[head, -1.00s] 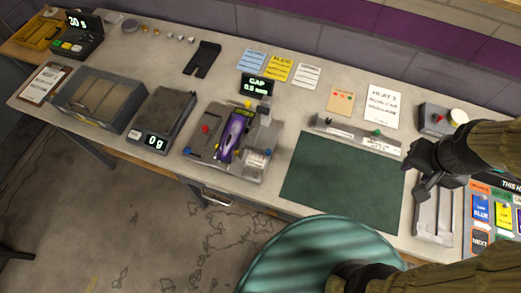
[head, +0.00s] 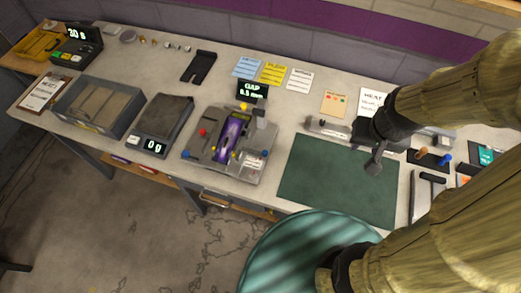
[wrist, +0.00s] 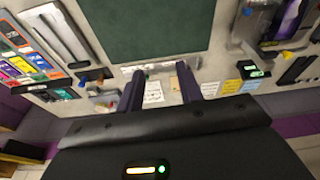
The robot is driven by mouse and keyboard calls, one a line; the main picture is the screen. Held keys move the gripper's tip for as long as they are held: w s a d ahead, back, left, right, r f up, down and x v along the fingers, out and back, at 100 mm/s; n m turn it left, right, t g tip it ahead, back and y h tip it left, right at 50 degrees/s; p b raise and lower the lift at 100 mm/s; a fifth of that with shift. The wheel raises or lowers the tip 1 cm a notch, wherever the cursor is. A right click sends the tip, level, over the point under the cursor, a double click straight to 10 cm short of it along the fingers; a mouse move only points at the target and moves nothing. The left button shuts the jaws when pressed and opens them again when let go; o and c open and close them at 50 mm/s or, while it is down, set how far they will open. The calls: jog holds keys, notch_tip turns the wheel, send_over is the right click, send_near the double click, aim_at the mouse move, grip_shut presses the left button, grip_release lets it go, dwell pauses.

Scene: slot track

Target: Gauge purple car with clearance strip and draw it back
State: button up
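The purple car (head: 235,138) sits in a grey gauge fixture (head: 205,160) with red, yellow and blue knobs, left of the green mat. It also shows at the top right of the wrist view (wrist: 289,20). A display behind it reads GAP 0.5 mm. A grey labelled bar (head: 322,126) lies along the mat's back edge, its right part hidden by my arm in the head view; I cannot tell if it is the clearance strip. My gripper (head: 374,165) is above the mat's back right. In the wrist view its fingers (wrist: 160,72) are apart and empty.
The green mat (head: 335,185) is bare. A grey scale (head: 160,120) reading 0 g and a clear-lidded box (head: 95,105) stand at left. Cards (head: 272,74) lie at the back. A teal round stool top (head: 295,255) is in front of the bench.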

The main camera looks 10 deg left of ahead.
jog(key=shift+o, duration=0.5)
jog(key=n+g+b, duration=0.3)
jog(key=n+b, duration=0.3)
jog(key=n, duration=0.4)
send_over(265, 152)
notch_tip(265, 152, down, 9)
notch_tip(265, 152, down, 16)
jog(key=p, duration=0.2)
jog(key=shift+w+f+p, duration=0.15)
jog(key=shift+f+p, duration=0.1)
jog(key=shift+p, duration=0.15)
grip_shut()
